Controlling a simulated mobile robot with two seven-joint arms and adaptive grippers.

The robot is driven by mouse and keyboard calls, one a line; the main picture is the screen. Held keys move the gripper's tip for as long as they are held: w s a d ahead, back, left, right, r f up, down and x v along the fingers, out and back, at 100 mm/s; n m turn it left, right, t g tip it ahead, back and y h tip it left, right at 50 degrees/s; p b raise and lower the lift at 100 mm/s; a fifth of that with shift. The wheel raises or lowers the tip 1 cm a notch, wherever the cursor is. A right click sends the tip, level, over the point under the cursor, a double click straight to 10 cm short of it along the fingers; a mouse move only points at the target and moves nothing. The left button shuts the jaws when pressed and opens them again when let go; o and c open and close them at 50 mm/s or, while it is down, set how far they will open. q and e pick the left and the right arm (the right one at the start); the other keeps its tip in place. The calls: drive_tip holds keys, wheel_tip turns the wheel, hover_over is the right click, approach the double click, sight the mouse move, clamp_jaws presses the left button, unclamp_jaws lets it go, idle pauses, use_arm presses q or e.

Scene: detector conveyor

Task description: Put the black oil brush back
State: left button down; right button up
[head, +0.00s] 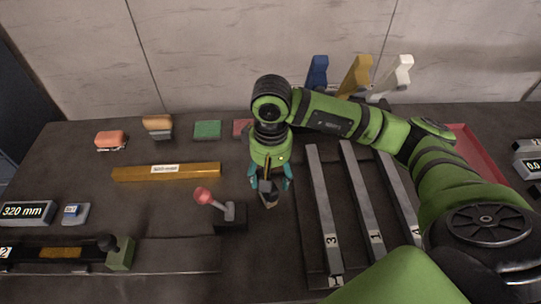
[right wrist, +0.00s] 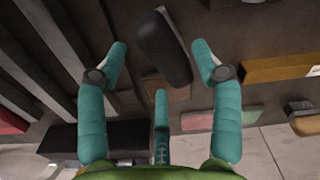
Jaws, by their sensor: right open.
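The black oil brush (right wrist: 163,48) shows in the right wrist view as a dark, rounded, elongated piece lying between the fingers of my right gripper (right wrist: 165,70). The fingers are spread, with a gap visible on both sides of it. In the head view my right gripper (head: 270,183) points down over the middle of the table, just right of the red-knobbed lever. A dark tip below the fingers looks like part of the brush, mostly hidden by the gripper. I cannot tell its height above the table. My left gripper is not in view.
A red-knobbed lever (head: 230,213) stands close left of the gripper, with a yellow bar (head: 166,172) behind it. Long grey bars (head: 323,205) lie to the right. Orange (head: 110,138), tan (head: 157,124) and green (head: 208,130) pieces line the back. A red tray (head: 470,150) is at right.

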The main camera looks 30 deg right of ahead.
wheel_tip(320, 180, up, 9)
drive_tip(key=b, duration=0.1)
drive_tip(key=shift+f, duration=0.15)
idle(0.5)
